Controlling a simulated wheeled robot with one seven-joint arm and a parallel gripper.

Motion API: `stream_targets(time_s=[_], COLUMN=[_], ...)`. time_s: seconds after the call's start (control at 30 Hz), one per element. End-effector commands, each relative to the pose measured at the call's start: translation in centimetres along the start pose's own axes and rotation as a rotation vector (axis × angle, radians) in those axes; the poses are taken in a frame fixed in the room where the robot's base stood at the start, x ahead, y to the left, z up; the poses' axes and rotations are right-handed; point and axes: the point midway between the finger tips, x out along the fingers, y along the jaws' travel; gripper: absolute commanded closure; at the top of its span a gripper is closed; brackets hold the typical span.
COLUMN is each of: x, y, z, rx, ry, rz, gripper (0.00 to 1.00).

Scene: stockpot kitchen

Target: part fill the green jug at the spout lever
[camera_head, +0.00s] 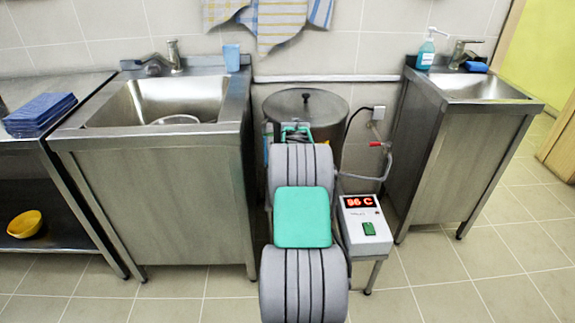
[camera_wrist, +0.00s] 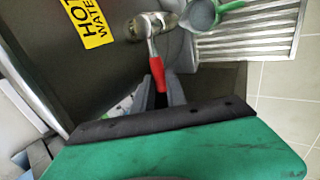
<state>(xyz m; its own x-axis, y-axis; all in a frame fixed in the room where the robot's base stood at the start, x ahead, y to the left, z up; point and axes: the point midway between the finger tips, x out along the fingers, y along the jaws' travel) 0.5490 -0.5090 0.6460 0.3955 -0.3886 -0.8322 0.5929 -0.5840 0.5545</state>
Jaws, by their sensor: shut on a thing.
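In the wrist view my gripper (camera_wrist: 160,92) is shut on the red grip of the spout lever (camera_wrist: 157,66). The lever's metal stem runs up to a metal fitting on the dark side of the hot water vessel. A grey-looking vessel with a green handle (camera_wrist: 233,5), apparently the green jug (camera_wrist: 200,14), is at the top of that view, just right of the fitting. It is cut off by the frame edge, and its water level cannot be told. In the head view my arm hides the lever and jug.
The lidded stockpot (camera_head: 305,105) stands between two steel sink units (camera_head: 150,195) (camera_head: 455,165). A control box (camera_head: 366,225) reading 96 C stands right of my arm. A pipe with a red handle (camera_head: 380,144) is beside the pot. A slatted metal stand (camera_wrist: 250,35) shows near the jug.

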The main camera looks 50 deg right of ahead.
Motion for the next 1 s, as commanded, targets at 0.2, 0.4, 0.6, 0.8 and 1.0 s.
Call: stream_targets(time_s=[0.2, 0.4, 0.6, 0.8, 1.0], x=[0.0, 0.0, -1.1, -5.1, -7.7], y=[0.1, 0.1, 0.3, 0.3, 0.1], z=[-0.1, -0.2, -0.2, -0.2, -0.1], rx=[0.000, -0.002, -0.002, -0.002, -0.002], ry=[0.000, 0.001, 0.001, 0.001, 0.001], rz=[0.003, 0.002, 0.005, 0.005, 0.003], gripper=[0.67, 0.62, 0.62, 0.62, 0.62])
